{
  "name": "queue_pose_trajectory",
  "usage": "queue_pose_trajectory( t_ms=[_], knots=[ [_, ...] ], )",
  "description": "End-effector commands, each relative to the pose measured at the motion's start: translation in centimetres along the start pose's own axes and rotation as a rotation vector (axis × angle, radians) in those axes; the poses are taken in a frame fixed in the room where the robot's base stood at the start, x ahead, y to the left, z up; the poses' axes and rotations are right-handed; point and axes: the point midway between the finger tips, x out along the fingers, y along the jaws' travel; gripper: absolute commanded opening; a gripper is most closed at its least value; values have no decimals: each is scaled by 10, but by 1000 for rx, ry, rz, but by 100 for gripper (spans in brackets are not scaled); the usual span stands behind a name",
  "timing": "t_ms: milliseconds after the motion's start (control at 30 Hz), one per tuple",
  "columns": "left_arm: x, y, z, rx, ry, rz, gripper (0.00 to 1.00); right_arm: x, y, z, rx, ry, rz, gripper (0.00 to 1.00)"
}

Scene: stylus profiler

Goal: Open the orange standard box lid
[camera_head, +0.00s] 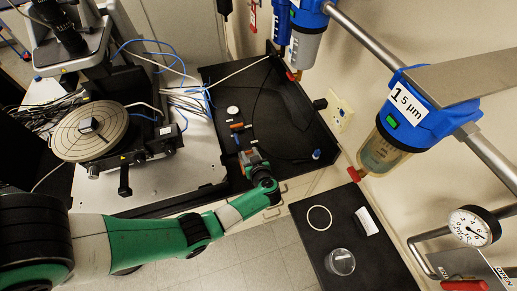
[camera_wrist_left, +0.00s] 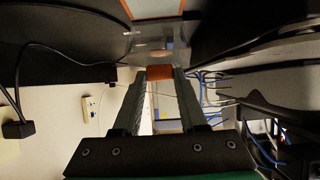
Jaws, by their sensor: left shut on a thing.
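My left gripper (camera_head: 246,150) reaches over the black bench tray in the head view. In the left wrist view, my left gripper (camera_wrist_left: 160,76) is shut on a small orange piece (camera_wrist_left: 160,72), which looks like part of the orange standard box. Just beyond it is a clear, shiny surface. An orange-edged panel with a pale grey middle (camera_wrist_left: 154,9) is cut off by the top edge. In the head view, a small orange part (camera_head: 237,127) shows just beyond my fingers. I cannot tell how far the lid is open. My right gripper is not in view.
The black tray (camera_head: 290,115) holds a small round white item (camera_head: 233,111) and a blue-topped item (camera_head: 316,154). The profiler with its round stage (camera_head: 90,131) stands left. A lower black table (camera_head: 345,215) carries a white ring (camera_head: 319,218) and a clear round dish (camera_head: 340,262).

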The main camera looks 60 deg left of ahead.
Motion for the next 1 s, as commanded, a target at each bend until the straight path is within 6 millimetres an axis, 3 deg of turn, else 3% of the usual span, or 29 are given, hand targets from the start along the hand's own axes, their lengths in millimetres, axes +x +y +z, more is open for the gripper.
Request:
queue_pose_trajectory(
  t_ms=[33, 100, 300, 533, 1000],
  knots=[
    [-3, -2, -19, -3, -40, -6, 0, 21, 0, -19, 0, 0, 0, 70],
    [2, -2, -25, -4, -104, -6, 0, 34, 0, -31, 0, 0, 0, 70],
    [20, -2, -33, 0, -189, -5, 0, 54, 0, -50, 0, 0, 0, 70],
    [38, -1, -38, -2, -184, -2, 0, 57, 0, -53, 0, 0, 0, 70],
    [39, -1, -40, -1, -178, -2, 0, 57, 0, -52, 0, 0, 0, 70]
  ],
)
